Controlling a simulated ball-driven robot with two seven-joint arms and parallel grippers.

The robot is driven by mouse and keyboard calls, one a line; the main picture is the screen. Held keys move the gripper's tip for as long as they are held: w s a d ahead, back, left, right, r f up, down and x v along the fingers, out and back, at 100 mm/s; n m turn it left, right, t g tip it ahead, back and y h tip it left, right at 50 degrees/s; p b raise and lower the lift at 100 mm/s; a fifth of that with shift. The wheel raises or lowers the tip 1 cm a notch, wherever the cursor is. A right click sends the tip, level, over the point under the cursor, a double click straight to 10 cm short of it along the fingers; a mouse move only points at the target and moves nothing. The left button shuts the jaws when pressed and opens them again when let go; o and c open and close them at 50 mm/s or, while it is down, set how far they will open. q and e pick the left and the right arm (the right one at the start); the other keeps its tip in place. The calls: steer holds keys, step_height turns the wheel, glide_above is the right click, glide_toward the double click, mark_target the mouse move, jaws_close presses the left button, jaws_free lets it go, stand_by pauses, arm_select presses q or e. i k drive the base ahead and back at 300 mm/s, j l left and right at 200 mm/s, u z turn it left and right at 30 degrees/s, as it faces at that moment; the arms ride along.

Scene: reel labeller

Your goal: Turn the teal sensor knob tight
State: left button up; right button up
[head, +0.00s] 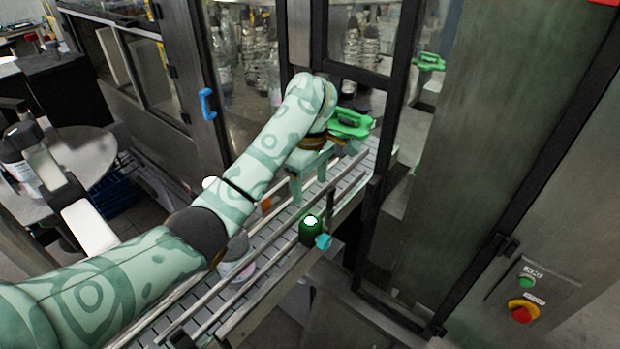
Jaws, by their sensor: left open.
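The teal knob (323,241) is small and sits at the near side of the conveyor, on the right of a dark green cylinder (310,231) with a bright, lit top. My left gripper (311,190) hangs over the conveyor, above and behind the knob in the picture. Its pale green fingers are apart, with nothing seen between them, and it does not touch the knob. My right gripper is not in view.
The slatted conveyor (262,282) has metal guide rails along it. A pale bottle (238,262) stands on it, partly behind my left arm. A glass-doored machine with a blue handle (207,104) stands behind. A control panel with a red button (521,314) is at right.

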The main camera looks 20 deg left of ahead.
mark_target(324, 240)
steer(key=k+l, duration=0.2)
steer(key=k, duration=0.3)
steer(key=k+l, duration=0.2)
steer(key=k, duration=0.25)
